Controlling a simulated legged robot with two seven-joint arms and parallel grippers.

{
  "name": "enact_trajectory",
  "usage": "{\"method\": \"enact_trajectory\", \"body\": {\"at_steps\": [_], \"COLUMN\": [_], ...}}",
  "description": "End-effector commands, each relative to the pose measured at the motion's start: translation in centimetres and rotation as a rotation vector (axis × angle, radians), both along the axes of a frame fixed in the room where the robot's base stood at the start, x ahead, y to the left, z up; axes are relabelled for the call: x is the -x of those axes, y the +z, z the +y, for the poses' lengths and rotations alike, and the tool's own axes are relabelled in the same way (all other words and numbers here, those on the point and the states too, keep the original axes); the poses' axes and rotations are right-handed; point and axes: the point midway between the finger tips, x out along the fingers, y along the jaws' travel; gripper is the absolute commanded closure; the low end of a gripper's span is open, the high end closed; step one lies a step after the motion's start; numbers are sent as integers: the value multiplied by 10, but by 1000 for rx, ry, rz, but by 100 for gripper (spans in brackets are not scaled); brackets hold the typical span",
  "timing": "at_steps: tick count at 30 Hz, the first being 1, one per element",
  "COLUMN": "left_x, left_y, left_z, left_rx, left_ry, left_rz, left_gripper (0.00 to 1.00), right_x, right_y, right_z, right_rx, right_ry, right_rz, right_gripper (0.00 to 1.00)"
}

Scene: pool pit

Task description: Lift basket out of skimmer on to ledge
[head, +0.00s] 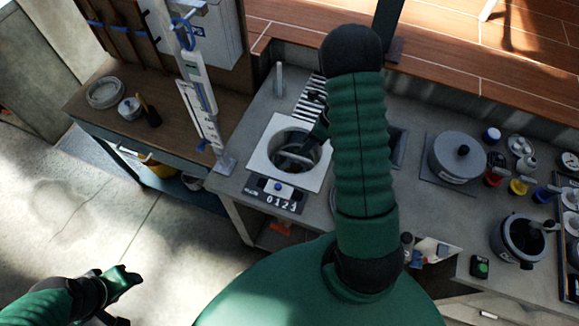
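The skimmer (258,160) is a white square plate with a round opening, set in the grey counter. Inside the dark opening a pale bar (293,157) crosses over what looks like the basket; most of the basket is hidden in the well. My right gripper (308,146) reaches down into the right side of the opening, partly behind my green forearm. Its fingertips are dark and small, so whether they hold the bar is unclear. My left gripper (122,292) is over the floor at lower left, far from the skimmer; its fingers are blurred together.
A slatted grate (309,98) lies behind the skimmer, below the wooden deck (440,62). A number plate (278,196) is at the front. A white upright gauge (200,95) stands left. A grey lidded pot (457,157), a dark pot (521,240) and small jars crowd the right.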

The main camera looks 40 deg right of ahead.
Motion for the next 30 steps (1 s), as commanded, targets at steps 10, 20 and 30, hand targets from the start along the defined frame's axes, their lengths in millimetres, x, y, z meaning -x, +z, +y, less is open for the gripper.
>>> {"method": "enact_trajectory", "body": {"at_steps": [10, 20, 30], "left_x": [0, 0, 0], "left_y": [1, 10, 10], "left_z": [0, 0, 0], "left_rx": [0, 0, 0], "left_ry": [-1, 0, -1], "left_rz": [0, 0, 0], "left_gripper": [52, 52, 52], "right_x": [-19, -34, -35], "right_y": [-62, -106, -110], "right_z": [28, 42, 43], "right_rx": [6, 3, 3], "right_ry": [3, 3, 2], "right_rz": [2, 2, 0], "right_gripper": [61, 61, 74]}}
